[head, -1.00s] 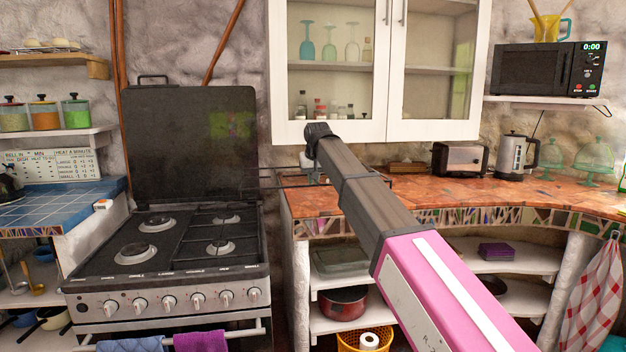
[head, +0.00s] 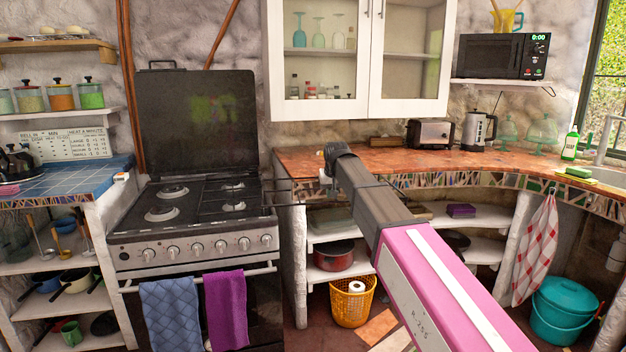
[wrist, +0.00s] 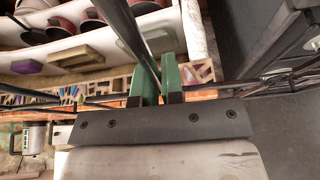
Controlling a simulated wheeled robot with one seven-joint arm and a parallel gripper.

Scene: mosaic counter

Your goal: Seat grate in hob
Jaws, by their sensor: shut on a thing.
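My gripper (wrist: 158,78) is shut on a dark bar of the black wire grate (wrist: 128,36), between its green fingers in the wrist view. In the head view the grate (head: 296,204) is held in the air at the counter's left front edge, right of the hob. My forearm hides part of it and most of the gripper. The hob (head: 190,212) is on the black stove with its lid raised. Its left burners (head: 167,214) look bare. A dark grate (head: 225,203) seems to lie over the right burners.
The mosaic counter (head: 400,172) curves right, with a toaster (head: 429,134) and kettle (head: 478,130) at its back. Open shelves below hold a red pot (head: 334,262). The raised lid (head: 198,122) stands behind the hob. A blue-tiled counter (head: 75,178) is to its left.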

